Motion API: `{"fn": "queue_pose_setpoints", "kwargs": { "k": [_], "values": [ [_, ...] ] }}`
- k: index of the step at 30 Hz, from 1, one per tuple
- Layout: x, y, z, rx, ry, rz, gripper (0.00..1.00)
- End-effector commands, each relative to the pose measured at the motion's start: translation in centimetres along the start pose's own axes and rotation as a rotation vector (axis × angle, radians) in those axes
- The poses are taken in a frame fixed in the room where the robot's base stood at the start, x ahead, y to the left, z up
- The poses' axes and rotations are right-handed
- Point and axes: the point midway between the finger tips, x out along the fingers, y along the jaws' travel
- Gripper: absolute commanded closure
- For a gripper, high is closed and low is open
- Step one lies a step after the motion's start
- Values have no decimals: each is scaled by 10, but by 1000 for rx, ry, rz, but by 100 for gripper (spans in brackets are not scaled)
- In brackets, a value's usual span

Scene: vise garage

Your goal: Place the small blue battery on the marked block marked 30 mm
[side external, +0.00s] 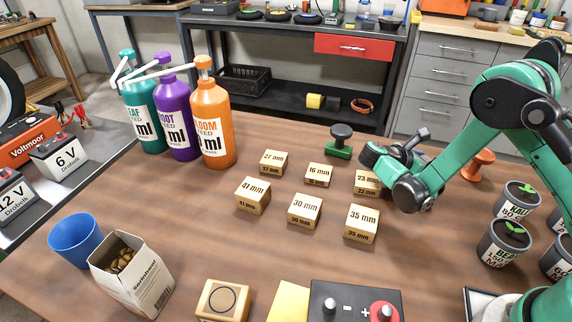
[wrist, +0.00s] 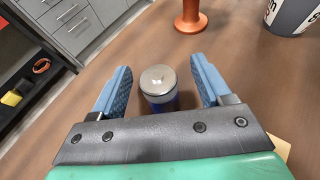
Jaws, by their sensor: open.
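The small blue battery (wrist: 159,88), with a silver top, stands upright on the table in the wrist view. My gripper (wrist: 161,66) is open, with its blue fingers on either side of the battery and a visible gap to each. In the side external view my wrist is low over the table behind the 23 mm block, and I cannot make out the battery or the fingertips there. The wooden block marked 30 mm (side external: 304,211) stands in the front row, between the 41 mm and 35 mm blocks, with a bare top.
Other marked blocks surround it: 41 mm (side external: 253,196), 35 mm (side external: 361,224), 16 mm (side external: 319,175), 27 mm (side external: 273,163) and 23 mm (side external: 367,184). A green-based dark knob (side external: 340,141) and an orange spool (side external: 478,165) flank my wrist. Pump bottles (side external: 212,120) stand left.

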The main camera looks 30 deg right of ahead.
Motion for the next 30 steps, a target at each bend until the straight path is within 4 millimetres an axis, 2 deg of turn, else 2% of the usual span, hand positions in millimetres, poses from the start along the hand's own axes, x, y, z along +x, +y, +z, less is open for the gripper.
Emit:
{"fn": "queue_pose_setpoints", "kwargs": {
  "k": [4, 11, 18, 19, 30],
  "values": [
    [10, 0, 0, 0, 0, 0, 29],
    [11, 0, 0, 0, 1, 1, 29],
    [11, 0, 0, 1, 1, 1, 97],
    [11, 0, 0, 1, 1, 1, 100],
    [10, 0, 2, 1, 1, 1, 100]
  ]
}}
